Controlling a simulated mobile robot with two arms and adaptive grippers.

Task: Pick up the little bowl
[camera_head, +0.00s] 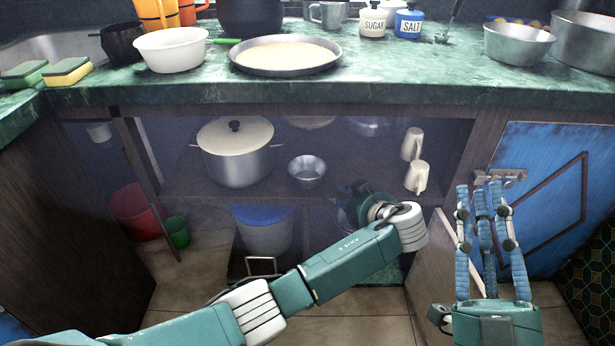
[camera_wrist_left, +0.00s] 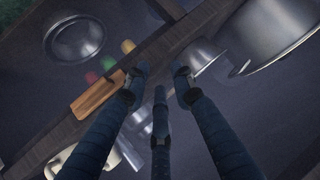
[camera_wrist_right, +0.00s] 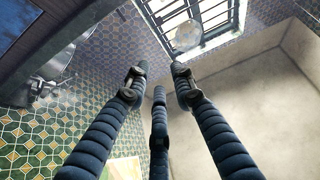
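The little bowl (camera_head: 307,168) is a small metal bowl, upright on the cabinet shelf below the counter, right of a lidded pot. My left gripper (camera_head: 358,204) is at the cabinet opening, right of the bowl and apart from it, partly hidden behind its own wrist. In the left wrist view the three fingers (camera_wrist_left: 159,76) are spread and hold nothing. A metal rim (camera_wrist_left: 201,55) beyond the right finger may be the little bowl; I cannot tell for sure. My right gripper (camera_head: 482,188) is open, empty and points up at the right; it also shows open in the right wrist view (camera_wrist_right: 158,78).
The lidded pot (camera_head: 236,155) stands left of the bowl. Two white mugs (camera_head: 413,160) are at the shelf's right. The counter edge (camera_head: 330,97) overhangs the cabinet. A white bowl (camera_head: 170,50) and a pan (camera_head: 285,56) are on the counter. A bucket (camera_head: 264,230) is below the shelf.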

